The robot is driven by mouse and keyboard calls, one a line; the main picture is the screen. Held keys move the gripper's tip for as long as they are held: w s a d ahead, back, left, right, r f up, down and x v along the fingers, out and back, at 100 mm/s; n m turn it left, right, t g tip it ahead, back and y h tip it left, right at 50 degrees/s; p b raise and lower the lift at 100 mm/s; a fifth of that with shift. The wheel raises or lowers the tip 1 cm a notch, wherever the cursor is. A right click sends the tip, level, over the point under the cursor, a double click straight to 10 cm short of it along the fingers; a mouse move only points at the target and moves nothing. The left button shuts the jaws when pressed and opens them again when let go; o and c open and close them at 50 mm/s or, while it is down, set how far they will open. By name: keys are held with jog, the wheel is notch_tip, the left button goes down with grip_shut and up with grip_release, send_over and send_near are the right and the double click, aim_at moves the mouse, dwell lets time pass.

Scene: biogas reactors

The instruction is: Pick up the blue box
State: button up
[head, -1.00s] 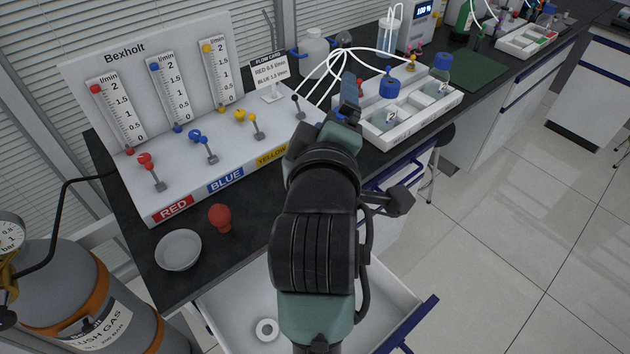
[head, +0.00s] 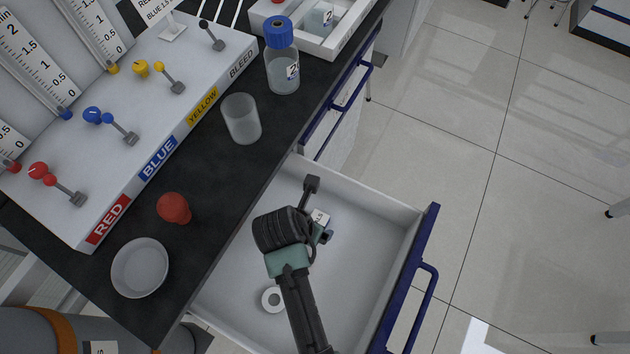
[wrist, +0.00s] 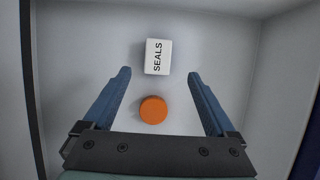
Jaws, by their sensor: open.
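A small white box (wrist: 158,57) marked SEALS lies on the drawer floor in the wrist view. It shows partly behind my gripper in the head view (head: 319,217). I see no box that is clearly blue. My gripper (wrist: 159,74) is open and empty, pointing down into the drawer. In the wrist view its blue fingertips are left and right of the near edge of the white box, apart from it. An orange disc (wrist: 153,110) lies between the fingers, nearer the palm.
The open white drawer (head: 385,215) has walls around my gripper. A white ring (head: 273,299) lies in it. On the black bench above stand a white dish (head: 140,267), a red bulb (head: 174,208), an empty beaker (head: 241,119) and a blue-capped bottle (head: 282,60).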

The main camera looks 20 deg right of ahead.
jog(key=b+x, duration=0.2)
jog(key=x, duration=0.6)
jog(key=shift+w+a+f, duration=0.1)
jog(key=shift+w, duration=0.05)
grip_shut()
dwell(0.3)
